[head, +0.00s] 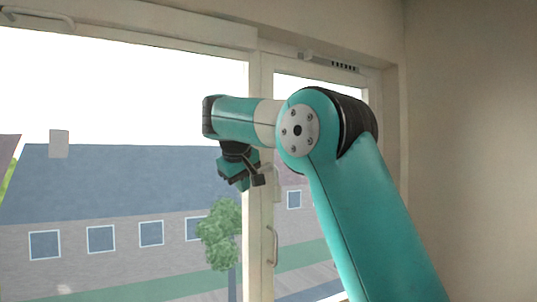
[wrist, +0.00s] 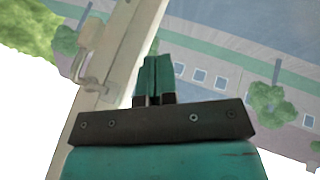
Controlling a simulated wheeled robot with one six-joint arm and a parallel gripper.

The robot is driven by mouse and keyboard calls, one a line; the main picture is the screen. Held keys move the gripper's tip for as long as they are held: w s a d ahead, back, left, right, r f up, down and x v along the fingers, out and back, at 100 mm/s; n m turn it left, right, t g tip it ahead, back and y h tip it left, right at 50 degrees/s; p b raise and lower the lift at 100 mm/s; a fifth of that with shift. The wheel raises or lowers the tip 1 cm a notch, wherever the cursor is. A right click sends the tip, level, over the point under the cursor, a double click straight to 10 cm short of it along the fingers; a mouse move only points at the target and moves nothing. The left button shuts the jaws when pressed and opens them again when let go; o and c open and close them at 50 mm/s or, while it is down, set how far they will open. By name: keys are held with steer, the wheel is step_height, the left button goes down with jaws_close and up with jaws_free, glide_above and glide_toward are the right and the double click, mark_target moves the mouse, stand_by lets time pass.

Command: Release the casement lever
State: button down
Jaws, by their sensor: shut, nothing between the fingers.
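The casement lever (head: 272,246) is a pale, curved handle on the upright window frame post in the head view, below and to the right of my gripper. A pale handle with a hooked end (wrist: 92,80) shows on the frame at upper left in the wrist view. I cannot tell for sure that it is the same lever. My gripper (head: 241,184) hangs in front of the glass, just left of the post. In the wrist view its teal fingers (wrist: 153,76) are together and empty, to the right of the handle and apart from it in the picture.
The upright frame post (head: 260,120) divides a wide left pane from a narrow right pane. A vent strip (head: 330,62) runs along the top right, and a pale bar (head: 38,16) is at the top left. A plain wall (head: 470,150) closes the right side.

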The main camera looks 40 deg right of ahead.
steer(key=d+r+m+p, duration=0.1)
steer(key=d+r, duration=0.2)
steer(key=r, duration=0.2)
steer(key=shift+d+m+g+h+p, duration=0.3)
steer(key=shift+p, duration=0.1)
steer(key=shift+r, duration=0.1)
steer(key=shift+w+d+f+b, duration=0.25)
steer(key=shift+w+d+f, duration=0.3)
steer(key=shift+d+f, duration=0.9)
steer(key=shift+w+d+f+b, duration=0.3)
steer(key=shift+w+d+f, duration=0.25)
steer(key=shift+d+f, duration=0.8)
steer(key=shift+w+d+f+b, duration=0.25)
steer(key=shift+w+d+f, duration=0.3)
steer(key=shift+d+f, duration=0.9)
steer(key=shift+d+r, duration=0.15)
steer(key=shift+r, duration=0.1)
